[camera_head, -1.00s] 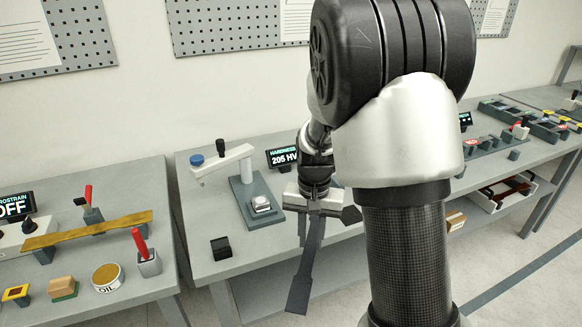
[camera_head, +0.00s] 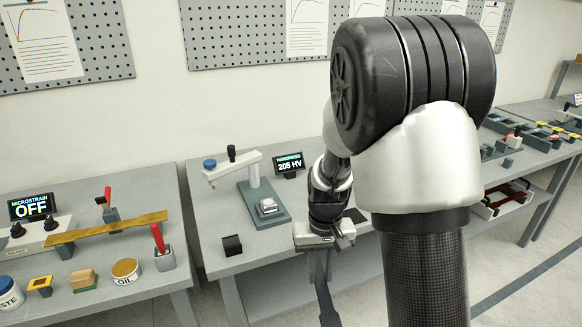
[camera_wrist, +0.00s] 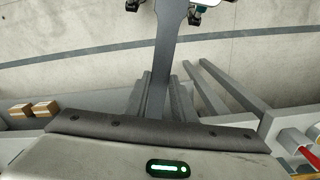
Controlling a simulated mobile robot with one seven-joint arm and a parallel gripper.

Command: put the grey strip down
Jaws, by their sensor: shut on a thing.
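The grey strip (camera_head: 322,285) is long and flat, with a wider end. My gripper (camera_head: 320,243) is shut on it near its upper end in the head view. From there the strip reaches down and slightly right, in front of the middle bench's front edge, and its lower end is partly cut off by the frame. In the wrist view the strip (camera_wrist: 168,60) runs away from the gripper toward the top, over the floor and grey bench legs. The held end is hidden by the gripper body.
The middle bench (camera_head: 225,262) carries a hardness tester (camera_head: 262,200), a display reading 205 HV (camera_head: 289,163) and a small black block (camera_head: 232,245). The left bench holds a brass-coloured bar (camera_head: 105,228), an oil tin (camera_head: 126,271) and a red-handled tool (camera_head: 160,245). Bare bench top lies around the black block.

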